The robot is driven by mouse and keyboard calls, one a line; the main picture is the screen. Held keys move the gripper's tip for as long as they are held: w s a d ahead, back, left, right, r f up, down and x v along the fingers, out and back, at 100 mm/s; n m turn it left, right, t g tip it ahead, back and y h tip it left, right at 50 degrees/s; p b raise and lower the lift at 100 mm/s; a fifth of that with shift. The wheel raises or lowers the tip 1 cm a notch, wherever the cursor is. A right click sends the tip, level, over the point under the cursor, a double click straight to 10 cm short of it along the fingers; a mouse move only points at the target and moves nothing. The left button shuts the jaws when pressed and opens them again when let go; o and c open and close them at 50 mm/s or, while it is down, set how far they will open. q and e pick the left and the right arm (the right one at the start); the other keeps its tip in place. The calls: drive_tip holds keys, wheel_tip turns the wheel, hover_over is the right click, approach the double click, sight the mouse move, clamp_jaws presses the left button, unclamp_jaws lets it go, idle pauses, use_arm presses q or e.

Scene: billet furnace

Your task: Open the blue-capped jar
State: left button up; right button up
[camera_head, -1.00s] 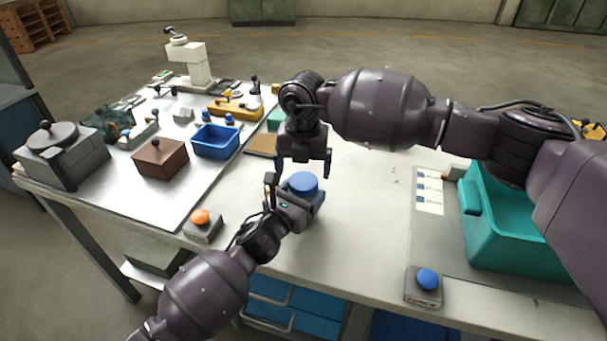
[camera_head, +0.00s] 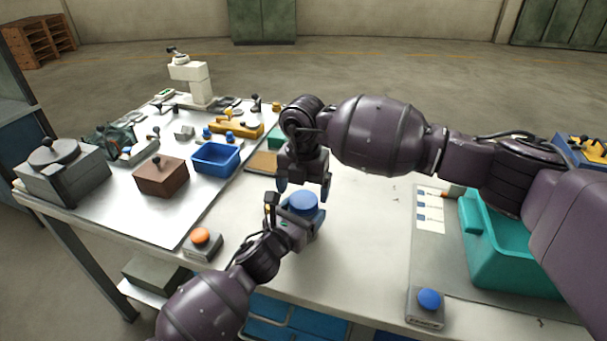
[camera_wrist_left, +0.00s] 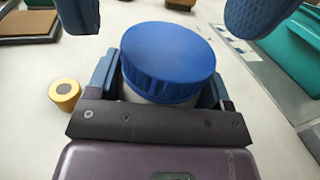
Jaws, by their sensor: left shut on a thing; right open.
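The jar's blue cap (camera_head: 303,201) is on top of the jar, which stands on the bench in the middle. In the left wrist view the cap (camera_wrist_left: 168,55) looks seated, with a strip of pale jar body below its rim. My left gripper (camera_head: 296,217) is shut on the jar, one finger on each side below the cap, hiding most of the body. My right gripper (camera_head: 304,190) is open above the cap. Its two blue fingertips also show at the top of the left wrist view (camera_wrist_left: 165,15), apart from the cap.
A teal bin (camera_head: 485,255) stands on the right. A blue-button box (camera_head: 427,308) and an orange-button box (camera_head: 201,243) sit near the front edge. A blue tray (camera_head: 215,158) and a brown box (camera_head: 161,178) stand left. The bench between jar and teal bin is clear.

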drive_tip(key=shift+f, duration=1.3)
drive_tip(key=c, duration=0.9)
drive_tip(key=o, duration=1)
drive_tip(key=shift+r, duration=0.1)
drive_tip(key=shift+r, duration=3.75)
drive_tip(key=shift+c, duration=0.5)
drive_tip(key=shift+f, duration=3.85)
